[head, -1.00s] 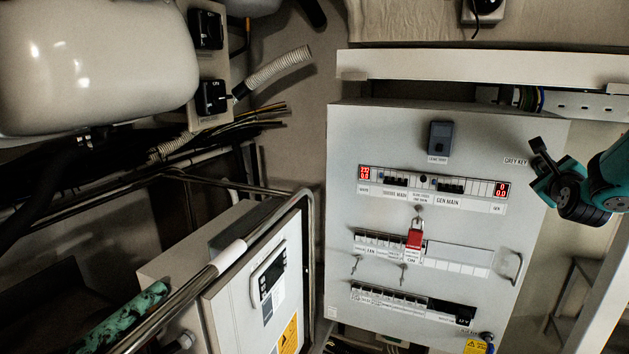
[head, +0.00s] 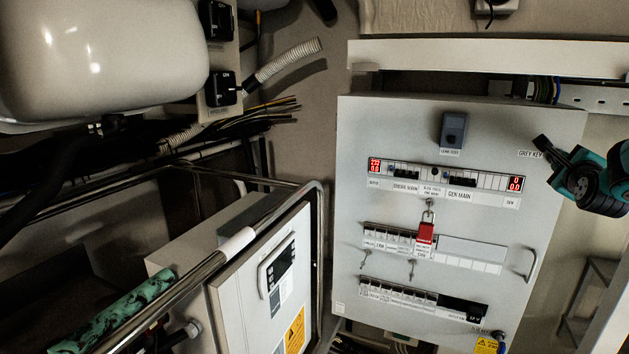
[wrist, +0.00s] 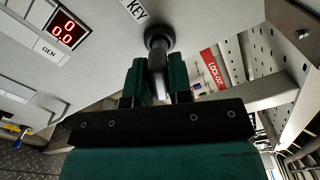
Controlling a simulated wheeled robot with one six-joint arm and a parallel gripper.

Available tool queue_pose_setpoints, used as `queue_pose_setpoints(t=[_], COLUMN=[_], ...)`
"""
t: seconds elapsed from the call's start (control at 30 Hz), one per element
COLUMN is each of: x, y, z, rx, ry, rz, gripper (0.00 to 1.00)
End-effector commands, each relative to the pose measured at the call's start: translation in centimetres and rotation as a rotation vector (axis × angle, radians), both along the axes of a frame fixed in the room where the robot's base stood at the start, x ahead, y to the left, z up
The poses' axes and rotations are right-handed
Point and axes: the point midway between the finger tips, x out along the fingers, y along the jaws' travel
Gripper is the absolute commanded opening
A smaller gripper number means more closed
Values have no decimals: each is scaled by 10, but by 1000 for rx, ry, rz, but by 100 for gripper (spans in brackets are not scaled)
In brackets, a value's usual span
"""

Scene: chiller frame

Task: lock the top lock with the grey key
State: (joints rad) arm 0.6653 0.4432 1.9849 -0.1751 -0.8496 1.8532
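The grey panel (head: 350,200) stands at the right in the head view, with a "GREY KEY" label (head: 530,154) near its right edge. My gripper (head: 548,150) is beside this label; in the wrist view its two green fingers (wrist: 157,82) point at the panel. A grey stem-like piece (wrist: 156,66), perhaps the grey key or its holder, shows between the fingers, below a dark round knob (wrist: 159,38). I cannot tell whether the fingers press on it. A small lock-like fitting (head: 430,203) sits under the top breaker row, with a red padlock (head: 425,233) hanging below it.
Two small fittings (head: 412,269) are lower on the panel, and a handle (head: 529,265) projects at its right. A tilted cabinet with a metal rail (head: 215,256) stands at the left. A red lock-out sign (wrist: 212,68) and perforated metal are right in the wrist view.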

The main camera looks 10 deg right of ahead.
Motion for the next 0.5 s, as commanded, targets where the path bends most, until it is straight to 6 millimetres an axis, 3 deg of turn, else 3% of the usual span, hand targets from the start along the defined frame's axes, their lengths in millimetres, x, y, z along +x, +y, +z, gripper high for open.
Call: queue_pose_setpoints(t=[0.5], x=[0], y=[0], z=[-2], rx=[-142], ry=[86], rz=[1], gripper=[19])
